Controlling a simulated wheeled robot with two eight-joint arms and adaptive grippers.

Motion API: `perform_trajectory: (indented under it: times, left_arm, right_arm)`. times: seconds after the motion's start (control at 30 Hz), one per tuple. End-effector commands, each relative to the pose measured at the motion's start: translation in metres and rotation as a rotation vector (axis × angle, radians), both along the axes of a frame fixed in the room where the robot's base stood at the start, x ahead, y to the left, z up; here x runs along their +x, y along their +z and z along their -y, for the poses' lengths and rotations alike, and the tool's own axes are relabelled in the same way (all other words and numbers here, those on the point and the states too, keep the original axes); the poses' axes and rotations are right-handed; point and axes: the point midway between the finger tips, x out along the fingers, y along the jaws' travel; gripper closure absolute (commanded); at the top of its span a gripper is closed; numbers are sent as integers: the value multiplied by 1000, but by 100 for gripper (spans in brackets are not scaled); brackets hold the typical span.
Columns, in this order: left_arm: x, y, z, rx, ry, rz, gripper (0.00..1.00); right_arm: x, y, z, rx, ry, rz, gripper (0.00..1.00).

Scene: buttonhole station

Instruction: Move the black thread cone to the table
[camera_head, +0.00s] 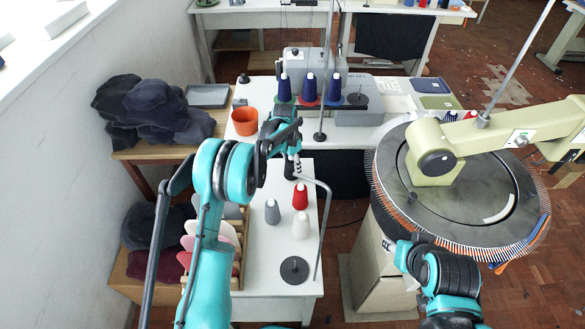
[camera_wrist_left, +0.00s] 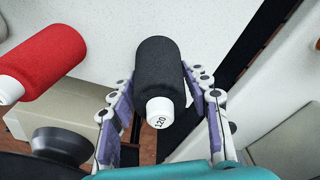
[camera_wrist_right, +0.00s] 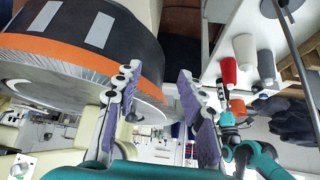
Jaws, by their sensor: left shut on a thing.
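The black thread cone (camera_wrist_left: 158,75) has a white tip marked 120. In the left wrist view it sits between the two fingers of my left gripper (camera_wrist_left: 165,108), which is shut on it. In the head view my left gripper (camera_head: 292,150) is above the far part of the small white table (camera_head: 258,265); the cone is largely hidden there. Whether it touches the table I cannot tell. My right gripper (camera_wrist_right: 160,100) is open and empty, near the round dial machine (camera_head: 460,215).
Red (camera_head: 300,197), grey (camera_head: 272,212) and white (camera_head: 300,228) cones stand on the small table, with a black spindle base (camera_head: 294,270) and a bent metal rod (camera_head: 325,215). Blue cones (camera_head: 309,90) stand on the sewing machine behind. An orange pot (camera_head: 245,121) stands nearby.

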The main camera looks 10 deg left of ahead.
Motion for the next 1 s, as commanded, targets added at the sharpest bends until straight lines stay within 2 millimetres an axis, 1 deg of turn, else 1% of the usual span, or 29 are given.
perform_trajectory:
  times: [0.03,0.27,0.4,0.43,0.5,0.83,0.93,1.0]
  left_arm:
    - [0,-7,0,0,0,0,84]
    - [0,-6,0,0,0,0,84]
    - [0,-11,0,0,0,0,84]
    - [0,-10,0,0,0,0,47]
    - [0,-10,0,0,0,0,32]
    - [0,-7,0,0,0,0,32]
    - [-1,3,0,0,0,0,32]
    - [-2,15,-1,0,1,0,32]
  right_arm:
    - [0,-4,0,0,0,0,60]
    - [0,-2,0,0,0,0,60]
    - [0,-6,0,0,0,0,60]
    - [0,-6,0,0,0,0,60]
    - [0,-5,0,0,0,0,60]
    - [0,-3,0,0,0,0,60]
    - [0,1,0,0,0,0,60]
    - [0,5,0,0,0,0,60]
